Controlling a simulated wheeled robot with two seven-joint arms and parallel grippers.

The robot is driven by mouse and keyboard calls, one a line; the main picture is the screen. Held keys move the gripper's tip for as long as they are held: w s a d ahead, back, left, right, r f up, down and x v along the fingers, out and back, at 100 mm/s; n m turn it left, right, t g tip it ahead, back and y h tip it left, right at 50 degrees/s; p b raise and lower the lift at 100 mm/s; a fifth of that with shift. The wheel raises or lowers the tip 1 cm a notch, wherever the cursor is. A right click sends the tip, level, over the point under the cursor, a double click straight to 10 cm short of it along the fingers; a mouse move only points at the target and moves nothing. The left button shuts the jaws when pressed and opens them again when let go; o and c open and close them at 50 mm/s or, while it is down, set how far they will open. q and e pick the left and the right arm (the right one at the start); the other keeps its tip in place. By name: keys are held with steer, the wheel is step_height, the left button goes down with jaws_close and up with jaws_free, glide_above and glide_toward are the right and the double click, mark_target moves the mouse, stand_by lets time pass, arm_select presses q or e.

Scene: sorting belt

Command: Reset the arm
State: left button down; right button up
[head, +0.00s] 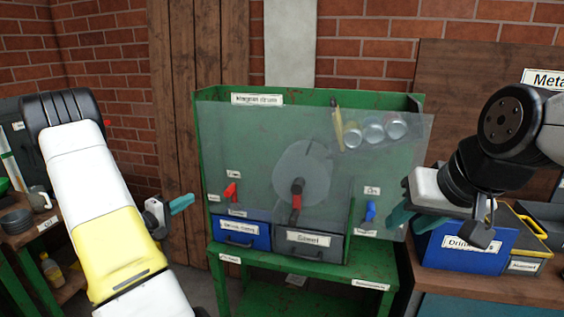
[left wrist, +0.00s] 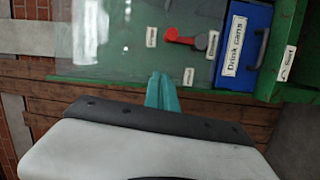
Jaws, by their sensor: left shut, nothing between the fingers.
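My left gripper (head: 184,203) is shut and empty, held in the air to the left of the green magnet drum stand (head: 215,100). Its teal fingers also show together in the left wrist view (left wrist: 161,92), near a red lever and the blue drink cans drawer. My left arm (head: 105,205) reaches in from the left, with white and yellow links. My right gripper (head: 443,231) hangs at the right, in front of a blue bin. Its teal fingers stand apart, with nothing seen between them.
The stand has a clear panel, a red lever (head: 230,192), a blue lever (head: 370,211), a blue drawer (head: 241,234) and a grey drawer (head: 310,247). Several cans (head: 373,131) lie behind the panel. A blue bin (head: 463,256) stands right. A shelf with dishes is far left.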

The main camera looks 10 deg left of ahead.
arm_select(q)
steer(key=s+d+r+m+g+h, duration=0.2)
steer(key=s+d+r+m+g, duration=0.15)
steer(key=d, duration=0.55)
steer(key=s+d+r+m+g+h, duration=0.2)
steer(key=s+d+r+g, duration=0.15)
steer(key=d, duration=0.55)
steer(key=s+d+r+m+g+h, duration=0.1)
steer(key=s+d+r+m+g, duration=0.25)
steer(key=d, duration=0.55)
steer(key=s+r+m+y, duration=0.4)
steer(key=s+r+y, duration=0.2)
steer(key=s, duration=0.7)
steer(key=shift+s+d+r+y, duration=0.25)
steer(key=shift+d+y, duration=0.15)
steer(key=shift+y, duration=1)
